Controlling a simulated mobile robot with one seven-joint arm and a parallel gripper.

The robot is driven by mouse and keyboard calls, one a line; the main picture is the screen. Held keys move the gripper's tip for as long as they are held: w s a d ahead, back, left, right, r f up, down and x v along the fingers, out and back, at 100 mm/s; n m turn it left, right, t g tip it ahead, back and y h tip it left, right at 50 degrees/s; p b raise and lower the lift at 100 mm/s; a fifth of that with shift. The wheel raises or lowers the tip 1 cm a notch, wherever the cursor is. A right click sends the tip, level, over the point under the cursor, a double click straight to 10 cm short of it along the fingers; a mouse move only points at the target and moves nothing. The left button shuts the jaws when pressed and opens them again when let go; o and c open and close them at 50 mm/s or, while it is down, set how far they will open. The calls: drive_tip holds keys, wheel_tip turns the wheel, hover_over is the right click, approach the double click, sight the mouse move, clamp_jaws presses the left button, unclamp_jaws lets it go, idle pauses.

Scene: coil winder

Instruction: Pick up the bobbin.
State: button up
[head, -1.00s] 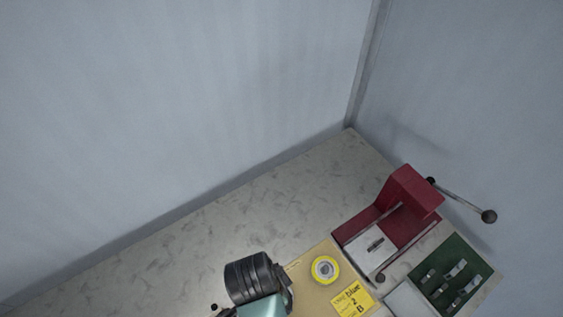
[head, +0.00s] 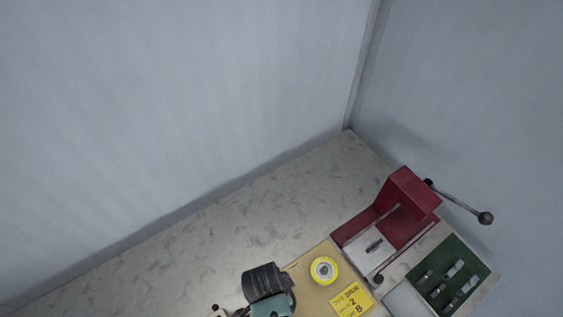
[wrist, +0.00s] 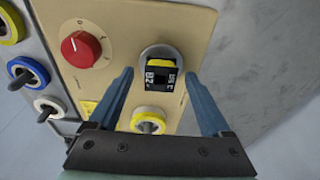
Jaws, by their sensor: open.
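A small black block with a square hole, a yellow part and white lettering, which looks like the bobbin (wrist: 159,78), sits on a round grey seat (wrist: 152,54) on a beige panel in the wrist view. My gripper (wrist: 158,73) is open, with one blue finger on each side of the block in the picture. I cannot tell how far the fingertips are above the panel. No contact with the block is visible. In the head view the block and the fingers do not show; my arm covers that part of the bench.
A yellow-rimmed ring (head: 324,270) and a yellow label (head: 352,300) are on the panel. A red machine (head: 407,200) with a long ball-ended lever stands right, beside a green tray (head: 462,266). The wrist view shows a red knob (wrist: 81,48) and coloured rings (wrist: 28,75) at left.

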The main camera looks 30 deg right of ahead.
clamp_jaws()
drive_tip(key=shift+r, duration=0.15)
wheel_tip(320, 180, up, 10)
drive_tip(key=shift+b, duration=0.4)
idle(0.5)
